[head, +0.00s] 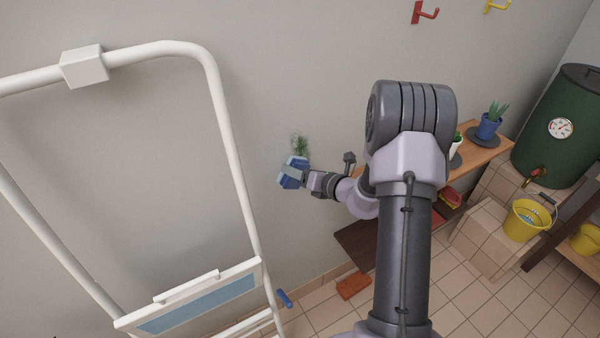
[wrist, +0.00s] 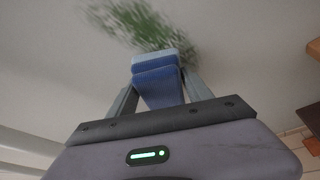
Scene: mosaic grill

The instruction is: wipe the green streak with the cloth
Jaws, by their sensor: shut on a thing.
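The green streak (head: 300,145) is a speckled smear on the grey wall. In the wrist view the streak (wrist: 135,24) runs from upper left down toward the cloth. The blue cloth (head: 291,173) is folded and held in my gripper (head: 297,175), just below the streak. In the wrist view the cloth (wrist: 158,78) sits between the two fingers of my gripper (wrist: 158,85), which is shut on it. The cloth's far edge overlaps the lower end of the streak in that view. Whether it touches the wall I cannot tell.
A white tubular frame (head: 215,110) stands to the left. A wooden shelf (head: 480,152) with potted plants (head: 488,125) is at the right, near a dark green tank (head: 560,125) and a yellow bucket (head: 525,220). The wall around the streak is clear.

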